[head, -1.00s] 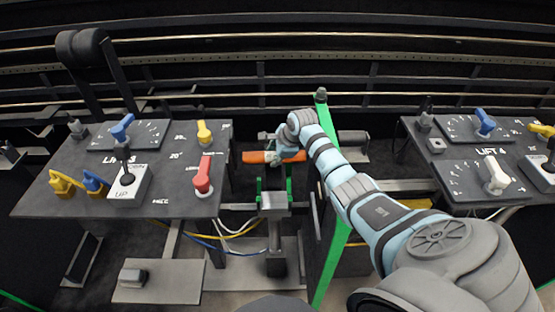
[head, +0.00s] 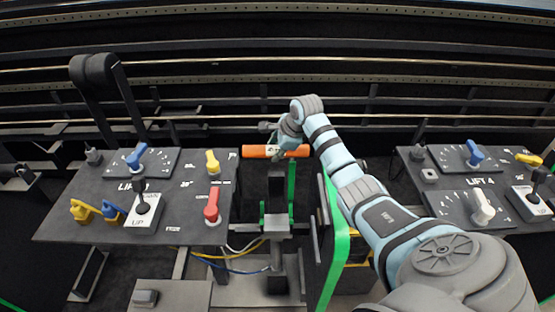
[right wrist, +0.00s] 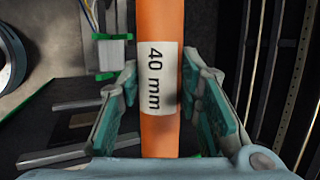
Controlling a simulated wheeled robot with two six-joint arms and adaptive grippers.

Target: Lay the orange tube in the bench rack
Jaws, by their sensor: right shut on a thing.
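The orange tube (head: 255,151) lies level, left to right, in my right gripper (head: 284,149). In the right wrist view the tube (right wrist: 160,135) runs between the two teal-padded fingers (right wrist: 160,90) and carries a white "40 mm" label. A dark stand with green edges (head: 291,185) and a grey block (head: 276,225) is below the tube; it looks like the bench rack, though its cradle is not clear. The tube appears apart from and above it. My left gripper is not in view.
A panel with a green edge (head: 335,245) rises just right of the stand. Cables (head: 230,262) hang below. Dark rails (head: 400,90) cross the back.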

